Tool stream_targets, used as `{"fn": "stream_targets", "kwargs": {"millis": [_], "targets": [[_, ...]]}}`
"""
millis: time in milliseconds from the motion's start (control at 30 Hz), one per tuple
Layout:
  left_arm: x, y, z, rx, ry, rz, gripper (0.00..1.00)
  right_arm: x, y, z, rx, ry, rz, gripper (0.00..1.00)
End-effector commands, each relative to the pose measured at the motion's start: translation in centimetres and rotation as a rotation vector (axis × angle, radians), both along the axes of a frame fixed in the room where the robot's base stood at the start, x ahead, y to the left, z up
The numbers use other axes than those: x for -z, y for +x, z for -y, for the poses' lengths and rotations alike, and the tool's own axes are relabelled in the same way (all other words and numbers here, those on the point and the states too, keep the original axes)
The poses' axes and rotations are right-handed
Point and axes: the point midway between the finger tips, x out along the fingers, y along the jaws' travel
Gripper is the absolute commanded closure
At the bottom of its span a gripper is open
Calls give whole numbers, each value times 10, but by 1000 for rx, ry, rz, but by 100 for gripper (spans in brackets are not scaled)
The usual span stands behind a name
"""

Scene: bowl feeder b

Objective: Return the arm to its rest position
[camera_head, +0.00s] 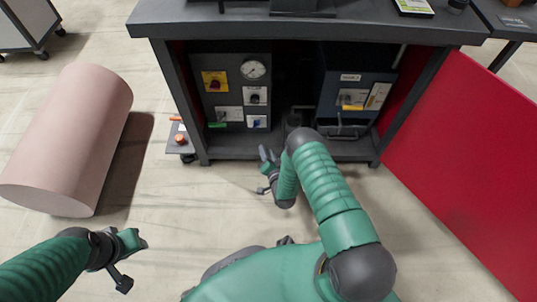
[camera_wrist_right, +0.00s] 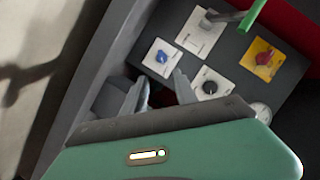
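My right arm reaches forward from the bottom of the head view, bent at the elbow. Its gripper (camera_head: 268,155) hangs before the open front of the dark workbench (camera_head: 300,33). In the right wrist view the two grey fingers of this gripper (camera_wrist_right: 161,92) stand apart with nothing between them. Behind them is the panel (camera_wrist_right: 225,50) with a blue knob, a black knob and a red knob on a yellow plate. My left gripper (camera_head: 132,240) is at the lower left over the floor, away from the bench. Its fingers are too unclear to judge.
A control panel (camera_head: 219,103) with a round gauge and a dark blue unit (camera_head: 350,104) stand under the bench. A red panel (camera_head: 465,150) is at the right. A pink cylinder (camera_head: 70,135) lies on the left floor. A small low platform (camera_head: 181,135) juts out by the bench.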

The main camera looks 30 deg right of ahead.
Motion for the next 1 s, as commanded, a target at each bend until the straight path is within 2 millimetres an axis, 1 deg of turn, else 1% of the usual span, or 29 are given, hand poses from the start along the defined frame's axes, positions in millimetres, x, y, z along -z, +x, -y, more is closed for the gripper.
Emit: {"fn": "stream_targets", "kwargs": {"millis": [300, 367, 467, 500, 567, 600, 667, 700, 767, 800, 867, 900, 967, 1000], "targets": [[0, 0, 0, 0, 0, 0, 64, -1, 0, 0, -1, 0, 1, 65], [-1, 0, 0, 0, 0, 0, 64, -6, 4, -1, -8, -7, -7, 65], [-3, 0, 0, 0, 0, 0, 64, -28, 21, -7, -54, -38, -70, 65], [-5, 0, 0, 0, 0, 0, 64, -43, 29, -12, -85, -61, -114, 65], [-7, 0, 0, 0, 0, 0, 64, -70, 39, -21, -142, -104, -197, 65], [-9, 0, 0, 0, 0, 0, 64, -89, 41, -28, -185, -137, -258, 65], [-11, 0, 0, 0, 0, 0, 64, -118, 38, -38, -249, -189, -354, 65], [-13, 0, 0, 0, 0, 0, 64, -137, 31, -45, -291, -222, -416, 65], [-15, 0, 0, 0, 0, 0, 64, -166, 16, -55, -357, -271, -506, 65], [-16, 0, 0, 0, 0, 0, 64, -185, 2, -62, -401, -303, -567, 65], [-18, 0, 0, 0, 0, 0, 64, -211, -23, -70, -463, -346, -652, 65], [-20, 0, 0, 0, 0, 0, 64, -226, -42, -75, -505, -370, -705, 65], [-21, 0, 0, 0, 0, 0, 64, -245, -70, -81, -560, -401, -776, 65], [-22, 0, 0, 0, 0, 0, 64, -256, -89, -85, -596, -418, -819, 65]]}}
